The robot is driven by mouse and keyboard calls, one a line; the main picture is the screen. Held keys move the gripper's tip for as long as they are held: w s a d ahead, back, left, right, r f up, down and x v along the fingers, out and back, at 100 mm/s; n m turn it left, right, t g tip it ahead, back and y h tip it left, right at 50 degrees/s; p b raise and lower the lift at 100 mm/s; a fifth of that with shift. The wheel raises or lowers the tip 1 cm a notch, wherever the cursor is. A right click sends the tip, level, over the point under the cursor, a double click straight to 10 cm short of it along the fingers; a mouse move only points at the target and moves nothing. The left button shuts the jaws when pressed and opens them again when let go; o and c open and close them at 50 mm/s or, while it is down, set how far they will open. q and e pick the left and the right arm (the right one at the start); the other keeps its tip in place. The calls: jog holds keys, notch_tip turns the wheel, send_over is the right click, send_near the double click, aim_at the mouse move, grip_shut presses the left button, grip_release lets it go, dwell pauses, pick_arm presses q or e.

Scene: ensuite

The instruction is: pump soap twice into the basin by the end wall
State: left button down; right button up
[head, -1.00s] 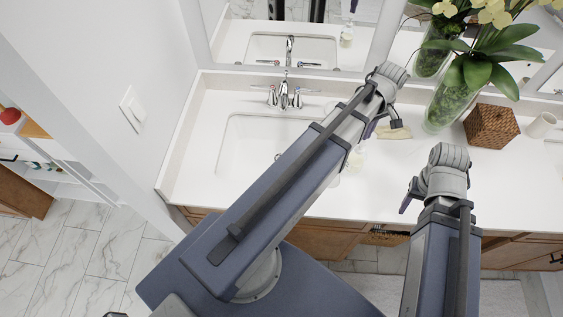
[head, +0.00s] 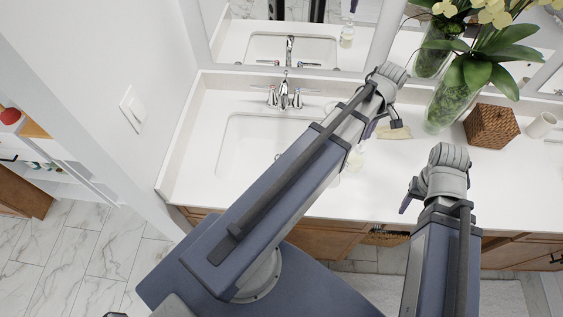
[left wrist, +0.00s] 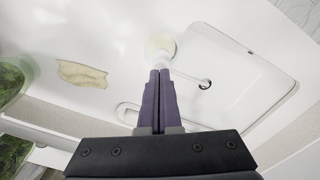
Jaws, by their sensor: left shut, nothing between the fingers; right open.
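The end-wall basin (head: 235,150) is a white rectangular sink sunk in the counter, partly covered by my left arm in the head view. It also shows on the right in the left wrist view (left wrist: 255,85). A pale soap dispenser (head: 357,158) stands right of the basin, mostly hidden behind my left arm. In the left wrist view the dispenser (left wrist: 160,42) is seen from above, with its white pump head at my fingertips. My left gripper (left wrist: 160,73) is shut and empty, its tips over or against the pump head; contact is unclear. My right gripper (head: 408,197) is open, in front of the counter.
A chrome faucet (head: 285,95) stands behind the basin. A beige cloth (head: 395,132) lies right of the dispenser. A glass vase with orchids (head: 447,105), a woven box (head: 491,126) and a white cup (head: 541,124) stand further right. A mirror backs the counter.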

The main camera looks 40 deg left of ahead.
pick_arm(q)
jog(key=shift+f, duration=0.15)
jog(key=shift+f+b, duration=1.3)
jog(key=shift+b, duration=0.15)
jog(key=shift+r, duration=0.1)
jog(key=shift+r+p, duration=1.35)
jog(key=shift+p, duration=0.1)
jog(key=shift+f, duration=0.15)
jog(key=shift+f+b, duration=1.4)
jog(key=shift+b, duration=0.15)
jog(key=shift+r, duration=0.2)
jog(key=shift+r+p, duration=1.35)
jog(key=shift+p, duration=0.2)
